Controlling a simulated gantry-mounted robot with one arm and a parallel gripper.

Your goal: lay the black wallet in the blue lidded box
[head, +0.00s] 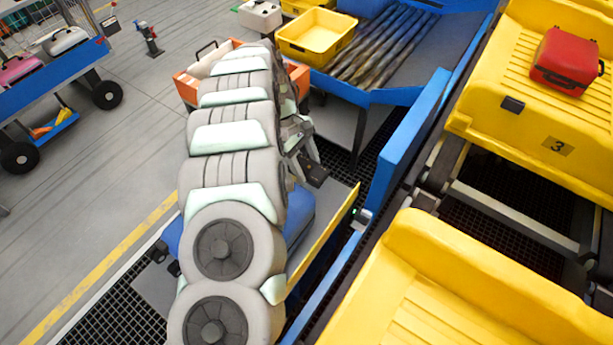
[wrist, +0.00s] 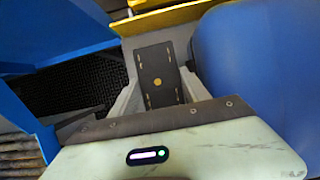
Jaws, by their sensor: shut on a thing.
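My gripper (head: 303,158) is shut on the black wallet (wrist: 160,72), a flat dark rectangle with small gold marks, seen between the two pale fingers in the wrist view. In the head view the wallet (head: 316,174) shows as a dark piece at the gripper's end, above the platform. A smooth, rounded blue thing (head: 300,212) lies below and beside it, largely hidden by my arm. It fills the right of the wrist view (wrist: 255,70). I cannot tell whether it is the blue lidded box; no lid edge shows.
A yellow-edged platform (head: 325,240) and blue side wall (head: 412,130) stand near the gripper. Yellow conveyor trays (head: 440,290) run at right, one with a red case (head: 566,60). A yellow bin (head: 316,35) is at the back. A cart (head: 60,75) with cases stands at left.

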